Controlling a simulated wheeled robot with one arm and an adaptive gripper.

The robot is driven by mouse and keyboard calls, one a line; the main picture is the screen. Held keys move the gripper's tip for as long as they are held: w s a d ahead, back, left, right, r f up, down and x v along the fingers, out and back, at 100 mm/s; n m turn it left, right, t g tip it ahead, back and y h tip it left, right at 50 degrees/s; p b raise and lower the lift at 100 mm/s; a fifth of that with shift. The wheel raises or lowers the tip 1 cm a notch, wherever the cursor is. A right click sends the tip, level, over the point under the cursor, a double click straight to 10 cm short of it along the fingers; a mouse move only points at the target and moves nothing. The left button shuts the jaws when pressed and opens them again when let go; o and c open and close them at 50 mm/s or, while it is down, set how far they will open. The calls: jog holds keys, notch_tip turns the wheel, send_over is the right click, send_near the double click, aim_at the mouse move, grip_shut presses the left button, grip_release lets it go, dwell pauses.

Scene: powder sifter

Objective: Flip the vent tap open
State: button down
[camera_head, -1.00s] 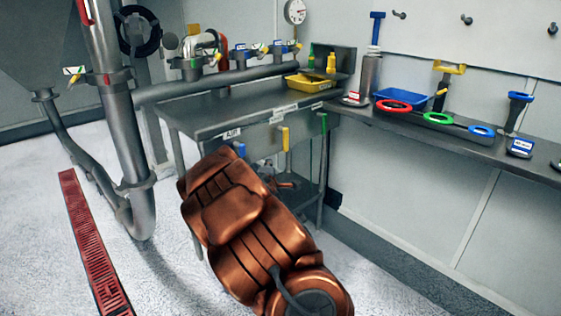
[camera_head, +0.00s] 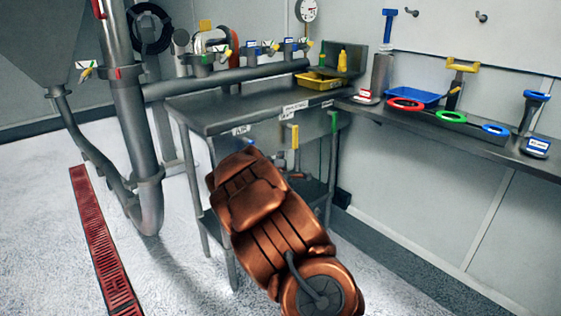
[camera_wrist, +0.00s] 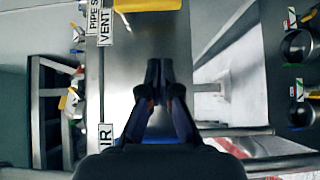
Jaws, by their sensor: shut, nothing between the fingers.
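The vent tap shows as a yellow upright handle (camera_head: 295,136) on the front of the steel bench, between a blue handle (camera_head: 250,142) and a green handle (camera_head: 333,121). In the wrist view its yellow handle (camera_wrist: 146,5) is cut off by the top edge, beside a VENT label (camera_wrist: 104,28). My gripper (camera_wrist: 158,66) is shut and empty, its fingertips below and apart from the yellow handle in that picture. In the head view my copper-coloured arm hides most of the gripper.
The steel bench (camera_head: 205,112) carries a yellow tray (camera_head: 316,82). An AIR label (camera_head: 242,130) sits left of the vent tap. A thick vertical pipe (camera_head: 128,120) and a red floor grate (camera_head: 103,245) are at left. A side counter (camera_head: 480,139) runs right.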

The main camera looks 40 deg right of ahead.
jog(key=shift+w+d+b, duration=0.25)
jog(key=shift+w+d, duration=0.45)
jog(key=shift+d, duration=0.7)
jog(key=shift+w+d+b, duration=0.3)
jog(key=shift+w+d, duration=0.35)
jog(key=shift+d, duration=0.8)
jog(key=shift+w+d+b, duration=0.25)
jog(key=shift+w+d, duration=0.45)
jog(key=shift+d, duration=0.7)
